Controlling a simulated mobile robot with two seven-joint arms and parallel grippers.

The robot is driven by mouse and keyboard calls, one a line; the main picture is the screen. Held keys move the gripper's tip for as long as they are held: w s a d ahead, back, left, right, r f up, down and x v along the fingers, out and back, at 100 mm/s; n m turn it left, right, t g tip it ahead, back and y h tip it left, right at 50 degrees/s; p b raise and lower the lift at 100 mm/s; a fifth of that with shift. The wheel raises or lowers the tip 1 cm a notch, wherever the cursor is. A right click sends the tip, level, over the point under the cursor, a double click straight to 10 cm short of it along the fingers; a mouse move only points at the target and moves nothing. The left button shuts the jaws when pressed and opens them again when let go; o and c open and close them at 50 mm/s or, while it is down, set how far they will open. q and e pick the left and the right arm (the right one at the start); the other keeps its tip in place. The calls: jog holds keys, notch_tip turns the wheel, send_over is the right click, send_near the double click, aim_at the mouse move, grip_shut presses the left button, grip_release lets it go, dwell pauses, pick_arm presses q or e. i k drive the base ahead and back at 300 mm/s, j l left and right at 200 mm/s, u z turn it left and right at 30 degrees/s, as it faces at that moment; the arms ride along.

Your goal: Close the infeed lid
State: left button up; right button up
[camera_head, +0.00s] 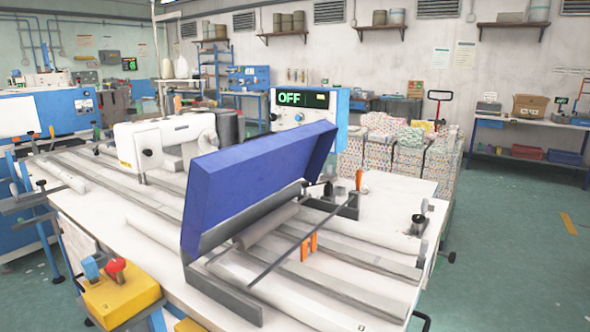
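The infeed lid (255,180) is a large blue cover in the middle of the head view. It stands raised and tilted above the white machine table (395,195). A grey frame (222,296) lies below it on the table, and an open gap shows between the lid and this frame. A pale roller (268,226) and a thin dark bar (293,238) lie in the opening. Two orange tabs (309,245) stand beside the bar. The lid's hinge cannot be made out clearly. I cannot make out either of my grippers in this view.
A yellow box (120,298) with a red knob (116,265) sits at the table's front left. A white sewing head (165,140) stands behind the lid. A panel reading OFF (303,102) is farther back. Open floor (515,250) lies to the right.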

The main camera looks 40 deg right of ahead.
aim_at(222, 183)
jog(key=i+j+z, duration=0.2)
jog(key=z, duration=0.2)
jog(key=i+j+z, duration=0.15)
jog(key=z, duration=0.25)
jog(key=j+z, duration=0.35)
jog(key=i+j+z, duration=0.1)
jog(key=j+z, duration=0.8)
jog(key=j, duration=0.25)
jog(key=j+z, duration=0.25)
jog(key=j, duration=0.5)
